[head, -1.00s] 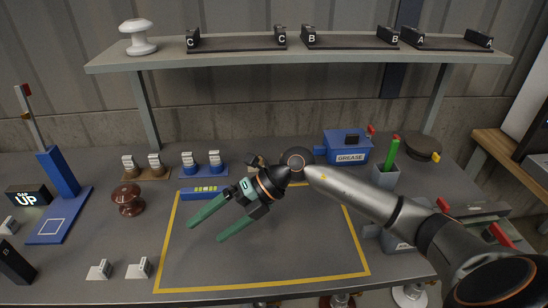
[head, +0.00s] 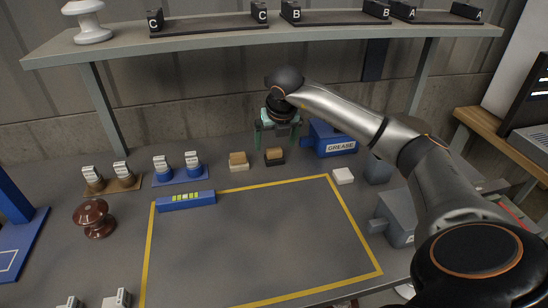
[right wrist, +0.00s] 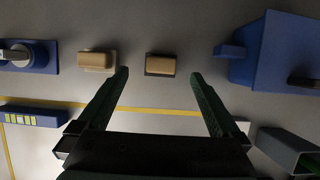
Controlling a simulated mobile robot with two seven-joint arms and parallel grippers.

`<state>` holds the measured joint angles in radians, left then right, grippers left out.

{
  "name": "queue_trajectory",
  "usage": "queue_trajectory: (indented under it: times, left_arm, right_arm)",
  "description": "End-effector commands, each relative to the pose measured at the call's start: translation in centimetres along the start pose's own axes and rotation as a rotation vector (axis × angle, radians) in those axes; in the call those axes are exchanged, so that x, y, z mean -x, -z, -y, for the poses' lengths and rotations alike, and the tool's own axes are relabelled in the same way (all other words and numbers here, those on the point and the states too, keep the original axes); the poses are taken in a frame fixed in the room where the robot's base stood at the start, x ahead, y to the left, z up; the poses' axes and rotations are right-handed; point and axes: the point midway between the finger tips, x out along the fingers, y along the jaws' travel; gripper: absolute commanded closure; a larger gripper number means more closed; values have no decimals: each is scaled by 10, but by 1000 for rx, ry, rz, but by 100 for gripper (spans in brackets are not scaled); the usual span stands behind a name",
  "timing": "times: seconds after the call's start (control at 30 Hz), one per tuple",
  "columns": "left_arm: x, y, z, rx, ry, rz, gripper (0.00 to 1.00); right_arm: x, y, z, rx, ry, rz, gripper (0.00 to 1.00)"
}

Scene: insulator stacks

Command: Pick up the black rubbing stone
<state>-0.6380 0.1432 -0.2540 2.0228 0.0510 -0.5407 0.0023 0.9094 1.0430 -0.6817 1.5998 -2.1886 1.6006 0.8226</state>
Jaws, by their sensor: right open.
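The black rubbing stone (head: 274,160), a small block with a tan top and a black lower part, sits on the grey table just behind the yellow outline. It also shows in the right wrist view (right wrist: 160,66), between the two fingertips in the picture. My right gripper (head: 277,142) points down above and slightly behind it in the head view, open and empty, with its green fingers spread. It also shows in the right wrist view (right wrist: 160,74). The fingers appear apart from the stone; the exact height is unclear. My left gripper is out of view.
A similar block with a pale lower part (head: 238,163) stands close to the left. The blue grease box (head: 333,140) is close to the right. A blue level (head: 186,201) and a white block (head: 343,176) lie nearby. The shelf (head: 200,40) runs above the back.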

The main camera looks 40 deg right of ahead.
Motion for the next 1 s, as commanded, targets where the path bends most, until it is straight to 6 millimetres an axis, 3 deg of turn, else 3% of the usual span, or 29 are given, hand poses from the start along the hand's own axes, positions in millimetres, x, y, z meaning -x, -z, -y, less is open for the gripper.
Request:
queue_trajectory:
  times: [0.4, 0.7, 1.0]
  left_arm:
    - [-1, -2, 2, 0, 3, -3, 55]
    - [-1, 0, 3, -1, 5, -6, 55]
    - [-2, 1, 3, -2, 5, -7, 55]
  right_arm:
    - [-51, -1, 2, 1, 0, -2, 0]
    - [-54, -1, 2, 2, -2, 0, 1]
    - [-54, -2, 2, 1, -1, 0, 35]
